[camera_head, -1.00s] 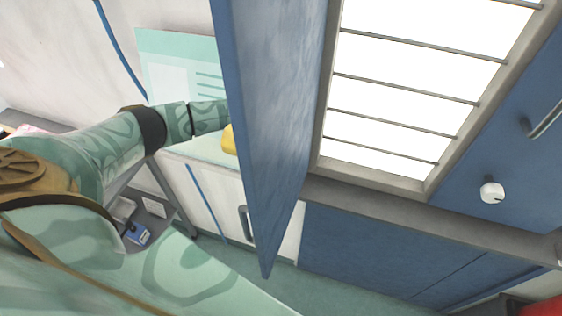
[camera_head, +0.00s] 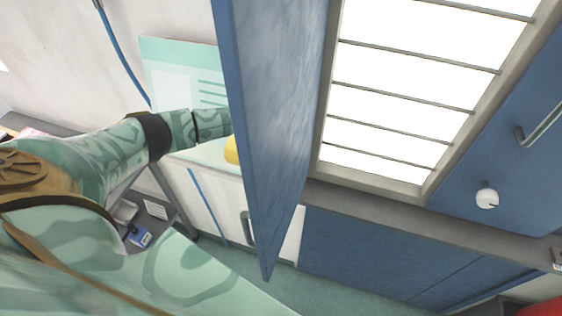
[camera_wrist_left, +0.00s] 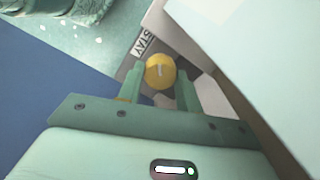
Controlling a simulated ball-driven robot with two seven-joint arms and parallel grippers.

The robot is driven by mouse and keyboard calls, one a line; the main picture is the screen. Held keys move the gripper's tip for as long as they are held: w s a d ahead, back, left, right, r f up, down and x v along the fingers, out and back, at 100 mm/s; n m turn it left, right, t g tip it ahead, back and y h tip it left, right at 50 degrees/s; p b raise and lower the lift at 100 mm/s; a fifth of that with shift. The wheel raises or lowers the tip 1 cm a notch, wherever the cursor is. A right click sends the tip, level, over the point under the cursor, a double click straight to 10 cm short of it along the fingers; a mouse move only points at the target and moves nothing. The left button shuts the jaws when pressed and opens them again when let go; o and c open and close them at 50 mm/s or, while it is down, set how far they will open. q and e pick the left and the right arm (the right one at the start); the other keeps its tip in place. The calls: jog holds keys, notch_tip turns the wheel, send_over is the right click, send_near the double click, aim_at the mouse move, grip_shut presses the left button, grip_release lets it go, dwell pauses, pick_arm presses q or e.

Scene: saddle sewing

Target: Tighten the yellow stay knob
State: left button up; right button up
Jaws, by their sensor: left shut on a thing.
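The yellow stay knob (camera_wrist_left: 160,72) shows in the left wrist view, round with a pale mark on its face, beside a white label reading STAY (camera_wrist_left: 146,42). My left gripper (camera_wrist_left: 160,82) has its two green fingers on either side of the knob and is shut on it. A yellow shape (camera_head: 231,150) peeks out at the panel's left edge. My right gripper is not in view.
A bright barred window (camera_head: 400,90) stands right of the panel. Blue cabinets (camera_head: 370,250) and a white round knob (camera_head: 487,198) lie on the right. A grey shelf (camera_head: 150,205) with small boxes is beneath my left arm. A teal-edged poster (camera_head: 175,75) is behind.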

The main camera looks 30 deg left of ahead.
pick_arm(q)
jog(key=shift+r+m+p, duration=0.15)
jog(key=shift+m+p, duration=0.75)
jog(key=shift+m, duration=0.2)
jog(key=shift+m+p, duration=0.65)
jog(key=shift+m, duration=0.45)
jog(key=o, duration=1)
notch_tip(320, 180, up, 16)
jog(key=p, duration=0.2)
